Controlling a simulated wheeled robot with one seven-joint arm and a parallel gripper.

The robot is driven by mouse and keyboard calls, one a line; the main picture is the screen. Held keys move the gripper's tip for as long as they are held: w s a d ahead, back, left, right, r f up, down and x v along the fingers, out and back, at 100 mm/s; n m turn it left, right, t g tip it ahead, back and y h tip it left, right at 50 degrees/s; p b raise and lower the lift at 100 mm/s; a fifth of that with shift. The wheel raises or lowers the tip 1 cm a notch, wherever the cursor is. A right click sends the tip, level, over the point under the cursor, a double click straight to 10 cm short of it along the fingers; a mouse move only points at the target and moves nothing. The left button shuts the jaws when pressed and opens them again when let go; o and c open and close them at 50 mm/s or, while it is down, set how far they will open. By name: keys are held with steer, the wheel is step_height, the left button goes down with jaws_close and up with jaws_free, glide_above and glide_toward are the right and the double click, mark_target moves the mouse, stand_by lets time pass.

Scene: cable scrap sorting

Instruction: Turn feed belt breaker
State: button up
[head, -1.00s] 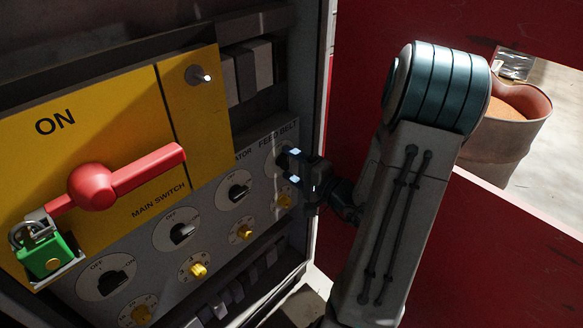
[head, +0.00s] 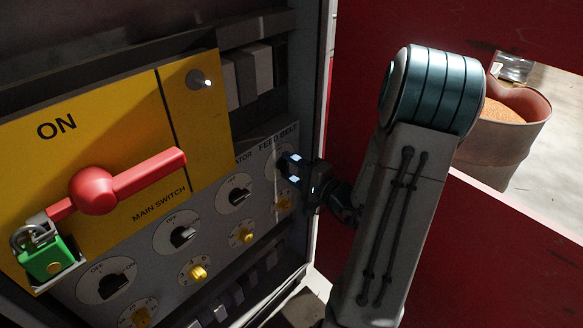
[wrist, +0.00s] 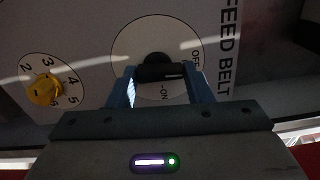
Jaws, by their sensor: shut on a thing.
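The feed belt breaker is a black knob (wrist: 160,72) on a pale round dial (wrist: 128,45), marked OFF and ON, beside the FEED BELT lettering. In the wrist view the knob's bar lies level, its white mark at the right end, towards OFF. My gripper (wrist: 162,88) is shut on the knob, one finger at each end of the bar. In the head view my gripper (head: 292,170) is at the right end of the grey breaker panel (head: 215,212), and it hides most of the feed belt dial.
A yellow main switch plate (head: 110,130) reads ON, with a red handle (head: 145,172) and a green padlock (head: 47,258). Other black knobs (head: 182,235) and yellow dials (head: 198,272) line the panel. The cabinet's edge (head: 325,120) stands close beside my gripper.

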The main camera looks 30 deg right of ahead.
steer(key=m+p, duration=0.1)
steer(key=m, duration=0.3)
steer(key=m+p, duration=0.2)
steer(key=m, duration=0.2)
steer(key=shift+d+m+p, duration=0.1)
steer(key=shift+m+p, duration=0.2)
steer(key=shift+p, duration=0.1)
steer(key=m+p, duration=0.3)
steer(key=m, duration=0.2)
steer(key=shift+p, duration=0.3)
steer(key=shift+f+m+p, duration=0.1)
steer(key=shift+m+p, duration=0.8)
steer(key=shift+m, duration=0.6)
steer(key=o, duration=1)
